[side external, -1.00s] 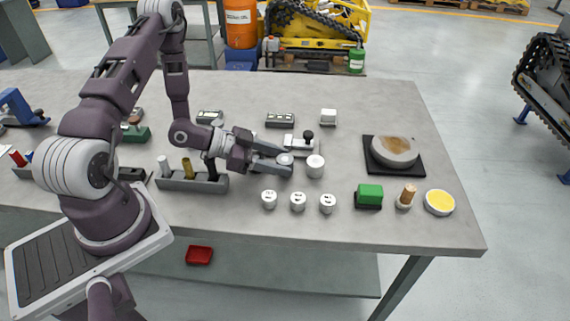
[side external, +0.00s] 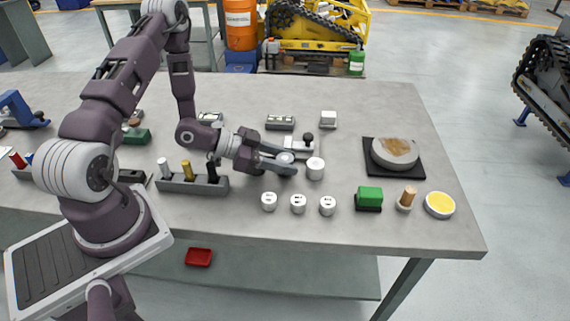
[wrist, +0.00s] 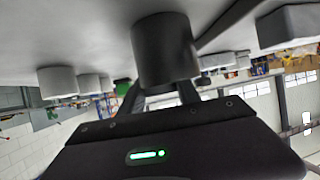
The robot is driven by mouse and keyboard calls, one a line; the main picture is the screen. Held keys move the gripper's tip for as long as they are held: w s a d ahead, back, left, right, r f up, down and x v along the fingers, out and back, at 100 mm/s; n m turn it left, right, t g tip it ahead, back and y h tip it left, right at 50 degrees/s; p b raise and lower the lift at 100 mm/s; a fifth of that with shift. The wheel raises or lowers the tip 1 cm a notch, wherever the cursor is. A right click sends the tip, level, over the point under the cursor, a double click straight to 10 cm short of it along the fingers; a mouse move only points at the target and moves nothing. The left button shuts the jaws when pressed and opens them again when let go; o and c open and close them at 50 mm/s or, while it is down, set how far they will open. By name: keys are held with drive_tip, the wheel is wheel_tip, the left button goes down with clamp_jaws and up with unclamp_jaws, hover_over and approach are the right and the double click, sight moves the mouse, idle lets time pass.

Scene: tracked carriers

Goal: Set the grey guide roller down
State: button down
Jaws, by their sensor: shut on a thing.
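The grey guide roller (wrist: 165,50) is a short dark cylinder in the wrist view, where the picture is upside down.
A white cylinder (side external: 315,168) stands close to the right of my fingertips. A block with a black knob (side external: 307,139) sits just behind. Several small white rollers (side external: 298,203) line the front. A rack (side external: 192,184) with upright pegs is to the left.

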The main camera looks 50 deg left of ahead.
sight(285, 157)
wheel_tip(285, 157, up, 8)
wheel_tip(285, 157, up, 12)
drive_tip(key=w+n+t+y, duration=0.1)
drive_tip(key=n+y, duration=0.2)
drive_tip(key=shift+w+d+t, duration=0.2)
drive_tip(key=shift+d+t, duration=0.1)
drive_tip(key=shift+d, duration=0.05)
